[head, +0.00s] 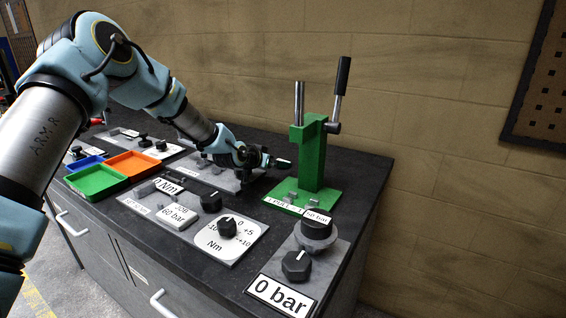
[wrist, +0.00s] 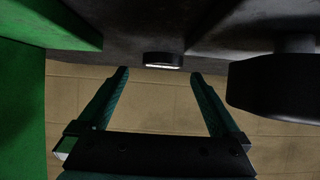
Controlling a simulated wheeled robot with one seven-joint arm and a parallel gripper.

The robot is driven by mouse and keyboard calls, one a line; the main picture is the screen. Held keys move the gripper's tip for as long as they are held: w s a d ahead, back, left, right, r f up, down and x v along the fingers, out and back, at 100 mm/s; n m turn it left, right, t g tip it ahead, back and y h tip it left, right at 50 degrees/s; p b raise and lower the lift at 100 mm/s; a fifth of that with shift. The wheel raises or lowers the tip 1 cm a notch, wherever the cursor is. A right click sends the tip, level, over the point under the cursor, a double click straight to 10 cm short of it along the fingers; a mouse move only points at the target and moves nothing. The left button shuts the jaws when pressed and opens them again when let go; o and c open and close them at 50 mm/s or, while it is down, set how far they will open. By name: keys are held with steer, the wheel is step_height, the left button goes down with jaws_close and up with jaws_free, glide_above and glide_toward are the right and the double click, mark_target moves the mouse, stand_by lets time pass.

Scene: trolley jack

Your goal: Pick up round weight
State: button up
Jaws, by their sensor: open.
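A small dark round disc with a pale face (wrist: 163,60), which looks like the round weight, shows at the dark counter surface in the wrist view. My gripper (wrist: 160,73) is open, with its two fingers apart on either side of the disc's line and nothing held between them. The disc appears beyond the fingertips; I cannot tell the exact gap. In the head view my gripper (head: 282,163) is low over the counter, left of the green jack (head: 311,155).
The jack's green body (wrist: 22,110) fills the left of the wrist view, and a large dark rounded object (wrist: 270,88) is close on the right. The dark counter (head: 345,180) also holds green (head: 97,181), orange (head: 133,163) and blue trays, and panels with knobs (head: 296,265).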

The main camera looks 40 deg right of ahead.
mark_target(278, 169)
steer(key=p+x, duration=0.2)
steer(key=x, duration=0.1)
steer(key=shift+w+d+r, duration=0.1)
steer(key=shift+w+d, duration=0.1)
steer(key=shift+w+d+f, duration=0.15)
steer(key=shift+d+f, duration=0.2)
steer(key=shift+d, duration=0.05)
steer(key=shift+c, duration=0.2)
steer(key=c, duration=1.4)
